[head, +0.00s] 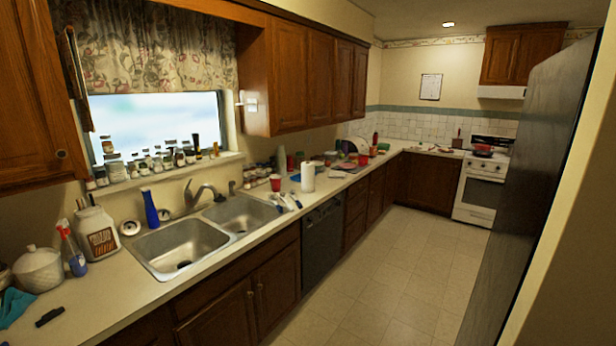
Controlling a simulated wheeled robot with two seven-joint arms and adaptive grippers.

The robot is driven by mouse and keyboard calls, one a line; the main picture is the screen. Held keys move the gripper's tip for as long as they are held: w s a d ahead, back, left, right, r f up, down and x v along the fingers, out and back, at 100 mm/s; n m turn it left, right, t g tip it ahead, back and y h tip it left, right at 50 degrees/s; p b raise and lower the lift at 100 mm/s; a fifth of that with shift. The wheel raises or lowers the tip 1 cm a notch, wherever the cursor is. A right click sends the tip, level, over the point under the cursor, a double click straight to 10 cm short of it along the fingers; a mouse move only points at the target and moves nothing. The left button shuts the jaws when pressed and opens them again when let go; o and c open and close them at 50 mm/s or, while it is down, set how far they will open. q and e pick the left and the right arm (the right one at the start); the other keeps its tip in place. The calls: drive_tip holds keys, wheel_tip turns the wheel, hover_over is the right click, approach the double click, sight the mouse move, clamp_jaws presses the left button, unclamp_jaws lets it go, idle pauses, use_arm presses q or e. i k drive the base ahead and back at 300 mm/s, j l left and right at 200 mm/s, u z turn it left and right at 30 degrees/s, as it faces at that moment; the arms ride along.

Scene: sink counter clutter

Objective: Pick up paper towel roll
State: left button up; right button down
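A white paper towel roll (308,177) stands upright on the counter, to the right of the double sink and behind the counter's front edge. A red cup (275,182) stands to its left, apart from it. Neither of my grippers shows in the head view, so I cannot see whether they are open or shut.
The steel double sink (180,250) lies left of the roll, with several utensils (286,201) on the counter between them. More clutter stands behind and right of the roll. The tiled floor (400,265) is clear. A dark tall panel (535,170) bounds the right side.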

sight(307, 167)
drive_tip(key=i+j, duration=0.25)
drive_tip(key=i, duration=0.15)
drive_tip(key=i+j, duration=0.3)
drive_tip(key=i, duration=0.15)
drive_tip(key=i+z, duration=0.3)
drive_tip(key=i+j+z, duration=0.3)
drive_tip(key=i, duration=0.2)
drive_tip(key=i+l+z, duration=0.1)
drive_tip(key=i+z, duration=0.15)
drive_tip(key=i, duration=0.15)
drive_tip(key=i+z, duration=0.25)
drive_tip(key=i, duration=0.95)
drive_tip(key=i+l+u, duration=0.1)
drive_tip(key=i+u, duration=0.15)
drive_tip(key=i, duration=0.15)
drive_tip(key=i+l+u, duration=0.2)
drive_tip(key=i, duration=0.15)
drive_tip(key=i+l+u, duration=0.2)
drive_tip(key=i+u, duration=0.25)
drive_tip(key=i+l+u, duration=0.25)
drive_tip(key=u, duration=0.15)
drive_tip(key=i+l+u, duration=0.5)
drive_tip(key=l, duration=0.25)
